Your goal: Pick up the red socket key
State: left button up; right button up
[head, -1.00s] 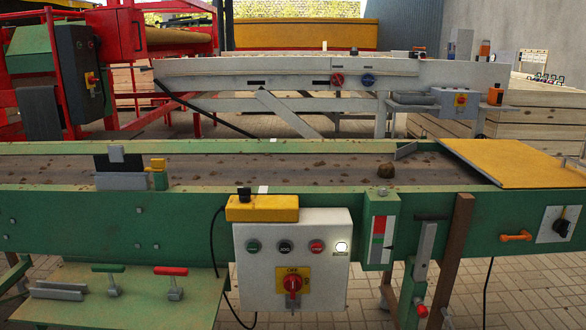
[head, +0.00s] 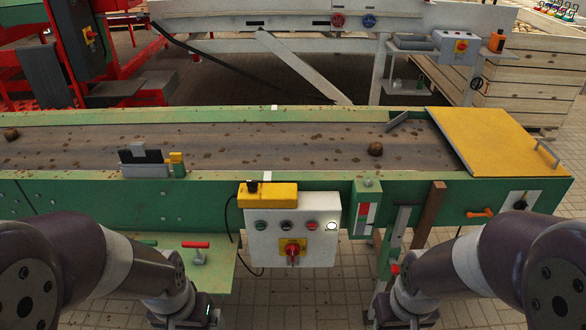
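The red socket key (head: 195,250), a T-shaped tool with a red handle and a grey lower part, stands upright on the green shelf (head: 222,280) below the conveyor's front side, left of the control box. A green-handled key (head: 148,242) is to its left, mostly hidden behind my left arm. My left arm comes in from the left, and its forearm runs down to the bottom edge just below the red key. My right arm comes in from the right and runs down to the bottom edge. Both grippers are out of the picture.
A white control box (head: 265,240) with a red switch hangs right of the shelf. A black cable (head: 233,225) hangs between them. The green conveyor side (head: 120,205) stands behind the shelf. A potato (head: 375,149) lies on the belt. A grey lever (head: 398,230) hangs farther right.

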aim_at(200, 258)
jog(key=u, duration=2)
jog(key=z, duration=1.05)
jog(key=i+l+z, duration=0.15)
jog(key=z, duration=0.35)
jog(key=i+l+z, duration=0.2)
jog(key=z, duration=0.25)
jog(key=i+l+z, duration=0.15)
jog(key=z, duration=0.35)
jog(key=u, duration=2.65)
jog(key=l, duration=0.1)
